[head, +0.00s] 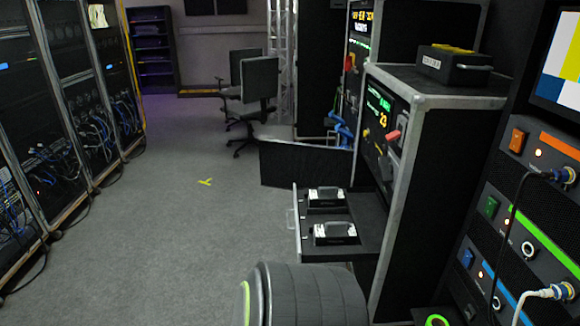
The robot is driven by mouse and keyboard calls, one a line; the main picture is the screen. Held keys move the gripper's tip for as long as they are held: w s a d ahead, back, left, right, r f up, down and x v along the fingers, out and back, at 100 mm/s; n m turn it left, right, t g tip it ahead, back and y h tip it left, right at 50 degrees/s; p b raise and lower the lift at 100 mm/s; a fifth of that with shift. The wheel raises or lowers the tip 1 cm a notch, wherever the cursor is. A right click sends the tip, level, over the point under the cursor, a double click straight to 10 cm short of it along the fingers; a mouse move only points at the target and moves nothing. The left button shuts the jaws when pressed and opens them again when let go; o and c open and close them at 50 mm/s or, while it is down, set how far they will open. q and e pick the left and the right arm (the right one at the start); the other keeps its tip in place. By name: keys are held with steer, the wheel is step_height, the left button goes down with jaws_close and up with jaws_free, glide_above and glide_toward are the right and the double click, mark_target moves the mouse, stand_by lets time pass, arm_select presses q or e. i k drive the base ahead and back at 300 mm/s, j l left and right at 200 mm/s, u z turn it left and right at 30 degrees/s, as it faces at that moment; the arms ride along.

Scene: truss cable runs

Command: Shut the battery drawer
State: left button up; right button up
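The battery drawer (362,212) is pulled out from the black rack cabinet (427,150) at centre right. It sticks out to the left into the aisle, and its front face with a clear handle (291,221) points left. Two battery packs with dark handles, a farther one (326,198) and a nearer one (336,234), sit in it. A dark, ribbed rounded part of mine shows at the bottom, in front of the drawer. No gripper fingers show in the head view.
A low black panel (305,164) stands out from the cabinets just beyond the drawer. Office chairs (256,90) stand farther back. Racks with blue cables (90,120) line the left. A black case (453,66) sits on the cabinet.

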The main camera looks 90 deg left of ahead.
mark_target(365, 208)
steer(key=u, duration=1.85)
steer(key=i+j+u, duration=0.2)
steer(key=j, duration=0.15)
steer(key=j+u, duration=0.2)
steer(key=j, duration=0.2)
steer(key=i+j+u, duration=0.15)
steer(key=j, duration=0.15)
